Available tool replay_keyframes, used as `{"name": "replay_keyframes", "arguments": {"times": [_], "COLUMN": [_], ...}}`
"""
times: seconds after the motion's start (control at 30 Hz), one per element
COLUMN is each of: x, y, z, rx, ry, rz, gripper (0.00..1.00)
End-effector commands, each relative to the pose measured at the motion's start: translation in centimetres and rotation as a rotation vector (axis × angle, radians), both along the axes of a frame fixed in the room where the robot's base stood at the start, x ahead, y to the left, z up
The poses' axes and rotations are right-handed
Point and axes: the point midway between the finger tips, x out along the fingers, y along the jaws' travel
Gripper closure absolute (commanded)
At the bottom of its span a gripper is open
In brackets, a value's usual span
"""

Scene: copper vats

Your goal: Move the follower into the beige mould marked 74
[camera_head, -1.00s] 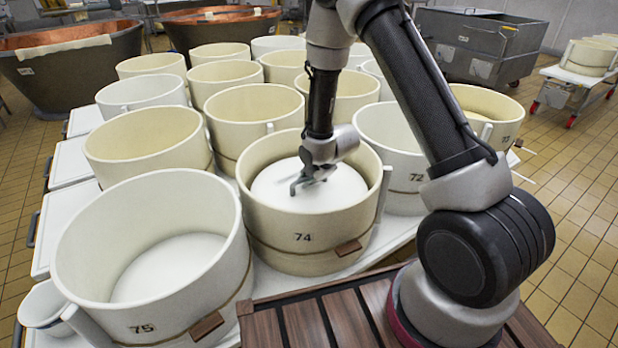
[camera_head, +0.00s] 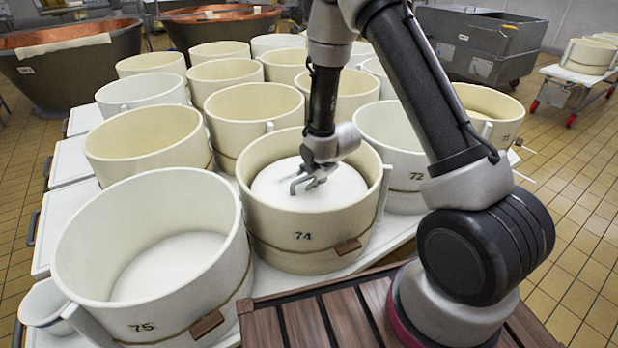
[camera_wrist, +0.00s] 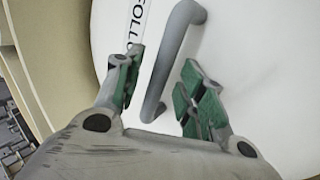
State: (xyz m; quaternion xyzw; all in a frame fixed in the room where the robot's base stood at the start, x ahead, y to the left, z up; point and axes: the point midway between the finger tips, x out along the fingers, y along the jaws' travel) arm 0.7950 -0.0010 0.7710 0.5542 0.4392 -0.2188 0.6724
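The beige mould marked 74 (camera_head: 275,238) stands upright at the front of the table. The white round follower (camera_head: 338,192) lies inside it, below the rim. My gripper (camera_head: 304,186) reaches down into the mould, over the follower. In the wrist view the gripper (camera_wrist: 160,72) has its green-padded fingers spread apart. The follower's grey bar handle (camera_wrist: 165,65) runs between them, with a gap at the right finger. Part of a printed label (camera_wrist: 135,25) shows beside the handle on the white follower (camera_wrist: 265,70). The handle is hard to make out in the head view.
Mould 75 (camera_head: 85,283) stands close on the left, mould 72 (camera_head: 407,197) on the right. Several more moulds crowd the table behind. A brown slatted surface (camera_head: 300,322) lies in front. Copper vats (camera_head: 70,72) stand at the back left.

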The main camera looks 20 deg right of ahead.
Motion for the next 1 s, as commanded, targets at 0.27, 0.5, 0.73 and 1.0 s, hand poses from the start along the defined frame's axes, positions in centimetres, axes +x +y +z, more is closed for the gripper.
{"name": "replay_keyframes", "arguments": {"times": [0.27,0.5,0.73,1.0], "x": [-2.9,-5.1,-5.9,-10.6], "y": [-1.1,-1.9,-3.1,-8.9], "z": [5.1,8.5,11.3,22.2], "rx": [0.002,0.002,0.025,0.217], "ry": [-0.007,-0.005,0.007,0.105], "rz": [-0.001,0.0,-0.075,-0.604], "gripper": [0.6,0.6,0.6,0.6]}}
